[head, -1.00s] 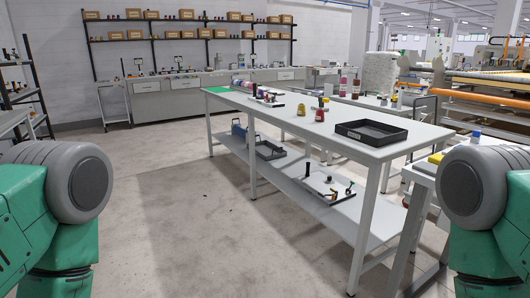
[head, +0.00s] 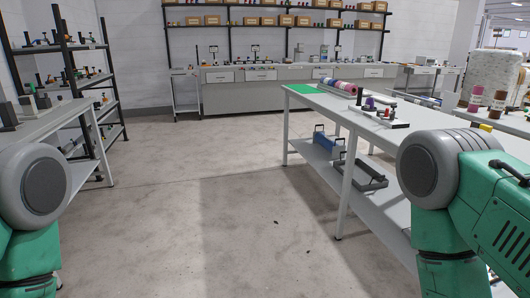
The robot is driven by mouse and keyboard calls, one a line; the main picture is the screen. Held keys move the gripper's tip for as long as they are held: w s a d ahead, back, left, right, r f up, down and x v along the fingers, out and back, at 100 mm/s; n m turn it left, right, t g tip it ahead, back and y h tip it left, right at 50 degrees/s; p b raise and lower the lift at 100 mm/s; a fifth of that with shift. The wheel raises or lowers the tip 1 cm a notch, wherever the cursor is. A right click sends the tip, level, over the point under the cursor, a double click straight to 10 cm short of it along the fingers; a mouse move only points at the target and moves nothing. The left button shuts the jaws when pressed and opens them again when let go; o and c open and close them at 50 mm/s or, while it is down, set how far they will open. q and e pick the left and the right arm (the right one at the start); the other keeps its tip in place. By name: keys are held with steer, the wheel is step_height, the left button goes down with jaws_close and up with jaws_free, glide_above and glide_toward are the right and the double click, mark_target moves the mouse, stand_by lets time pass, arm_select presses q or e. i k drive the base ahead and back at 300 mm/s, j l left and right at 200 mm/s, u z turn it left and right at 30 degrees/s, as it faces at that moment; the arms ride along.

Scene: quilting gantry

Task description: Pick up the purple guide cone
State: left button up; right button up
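A small purple item (head: 370,103) stands on the long white table at the right, near a dark upright piece on a pale board; it is too small to tell surely whether it is the purple guide cone. Both my green and grey arms show at the lower left and lower right edges, but neither gripper is in view. The right arm hides part of the long table.
The long table (head: 318,99) has a green mat (head: 308,90) and fabric rolls (head: 338,85); its lower shelf holds trays. A black rack (head: 88,80) and a bench (head: 50,125) stand left. Grey benches (head: 285,90) line the back wall. Open floor (head: 215,200) lies ahead.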

mark_target(369, 104)
steer(key=i+u, duration=0.1)
steer(key=i, duration=1.75)
steer(key=i+z, duration=0.6)
steer(key=z, duration=0.25)
steer(key=i+j+z, duration=0.25)
steer(key=z, duration=0.15)
steer(key=i+j+z, duration=0.3)
steer(key=z, duration=0.15)
